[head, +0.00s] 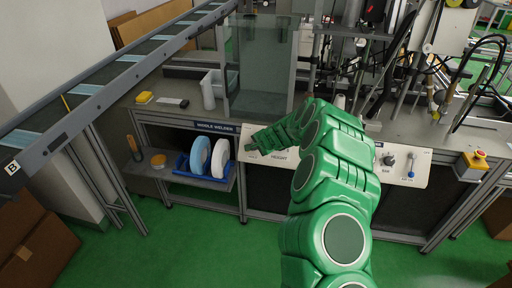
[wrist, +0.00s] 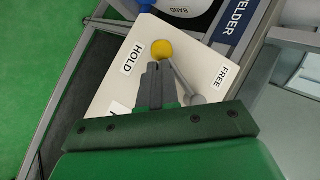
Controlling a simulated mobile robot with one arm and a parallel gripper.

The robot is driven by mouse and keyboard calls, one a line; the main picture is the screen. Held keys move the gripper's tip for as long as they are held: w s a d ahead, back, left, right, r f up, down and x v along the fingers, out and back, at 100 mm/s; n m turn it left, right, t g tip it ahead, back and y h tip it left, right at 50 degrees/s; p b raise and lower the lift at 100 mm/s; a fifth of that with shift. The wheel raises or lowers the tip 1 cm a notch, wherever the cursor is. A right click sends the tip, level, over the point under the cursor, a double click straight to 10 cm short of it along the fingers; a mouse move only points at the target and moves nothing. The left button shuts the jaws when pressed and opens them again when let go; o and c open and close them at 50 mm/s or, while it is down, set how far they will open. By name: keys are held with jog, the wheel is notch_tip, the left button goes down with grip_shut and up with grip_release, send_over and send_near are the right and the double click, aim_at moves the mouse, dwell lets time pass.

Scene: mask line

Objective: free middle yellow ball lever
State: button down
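The yellow ball (wrist: 162,49) tops a thin grey lever rod in the wrist view. The rod slants down and right to a round grey pivot (wrist: 197,99) on a cream panel (wrist: 118,62). HOLD is printed left of the lever and FREE right of it. My gripper (wrist: 159,66) has its two dark fingers together, with the tips right by the ball and the rod along their right side. I cannot tell whether they touch. In the head view my gripper (head: 254,143) is at the left of the front panel and hides the lever.
A conveyor (head: 90,88) runs along the left. Green floor is open in front.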

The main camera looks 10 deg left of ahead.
jog(key=shift+a, duration=0.45)
jog(key=shift+a+r, duration=0.15)
jog(key=shift+a, duration=1.35)
jog(key=shift+w+r+m, duration=0.3)
jog(key=shift+m, duration=0.1)
jog(key=shift+t, duration=0.3)
jog(key=shift+w+r+m+y, duration=0.15)
jog(key=shift+m+y, duration=0.25)
jog(key=shift+w+a+r, duration=0.4)
jog(key=shift+r, duration=0.05)
jog(key=shift+s+f, duration=0.1)
dwell(0.3)
